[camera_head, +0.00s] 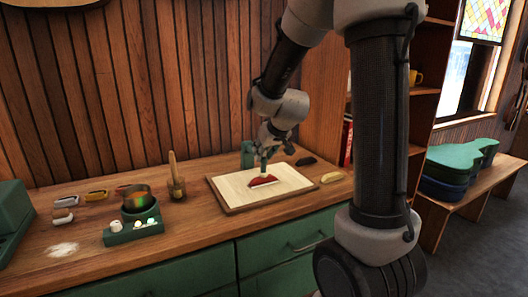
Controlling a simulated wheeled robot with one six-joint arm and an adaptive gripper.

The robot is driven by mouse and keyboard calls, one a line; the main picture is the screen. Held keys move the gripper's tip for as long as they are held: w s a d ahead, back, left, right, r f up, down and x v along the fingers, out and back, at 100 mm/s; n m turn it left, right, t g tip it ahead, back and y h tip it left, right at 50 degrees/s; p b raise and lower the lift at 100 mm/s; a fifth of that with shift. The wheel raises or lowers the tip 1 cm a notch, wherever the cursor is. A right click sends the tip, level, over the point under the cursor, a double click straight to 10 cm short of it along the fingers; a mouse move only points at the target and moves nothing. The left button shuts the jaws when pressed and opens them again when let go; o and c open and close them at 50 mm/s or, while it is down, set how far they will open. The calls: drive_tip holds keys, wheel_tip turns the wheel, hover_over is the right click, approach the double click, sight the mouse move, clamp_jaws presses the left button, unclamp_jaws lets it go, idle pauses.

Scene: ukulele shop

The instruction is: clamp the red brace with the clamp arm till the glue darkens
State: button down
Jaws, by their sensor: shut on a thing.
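The red brace (263,182) lies on a pale wooden panel (290,183) in a brown-edged tray on the workbench. A green clamp body (248,154) stands at the back edge of the panel. The clamp arm (264,163) reaches from it over the panel, its tip just above or touching the brace; at this size I cannot tell which. My gripper (267,147) is over the panel, shut on the clamp arm, with its fingers small and partly hidden. The glue cannot be made out.
A dark pot (140,212) on a green box with white knobs (133,232) stands left of the panel. Several small blocks lie farther left. A dark piece (306,161) and a yellow piece (331,177) lie at right.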

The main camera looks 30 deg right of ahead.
drive_tip(key=c, duration=1.1)
unclamp_jaws()
drive_tip(key=shift+s+f, duration=0.15)
drive_tip(key=shift+f, duration=0.4)
drive_tip(key=shift+r, duration=0.2)
drive_tip(key=shift+r, duration=0.1)
drive_tip(key=v, duration=1.1)
drive_tip(key=shift+s+r, duration=0.2)
drive_tip(key=shift+r, duration=0.15)
drive_tip(key=s+g, duration=0.1)
drive_tip(key=s, duration=0.6)
drive_tip(key=s+g, duration=0.1)
drive_tip(key=s, duration=0.7)
drive_tip(key=s+a+g, duration=0.1)
drive_tip(key=s+g, duration=0.1)
drive_tip(key=s, duration=0.5)
drive_tip(key=shift+s+a+f, duration=0.1)
drive_tip(key=shift+s+f, duration=0.15)
drive_tip(key=shift+f, duration=0.05)
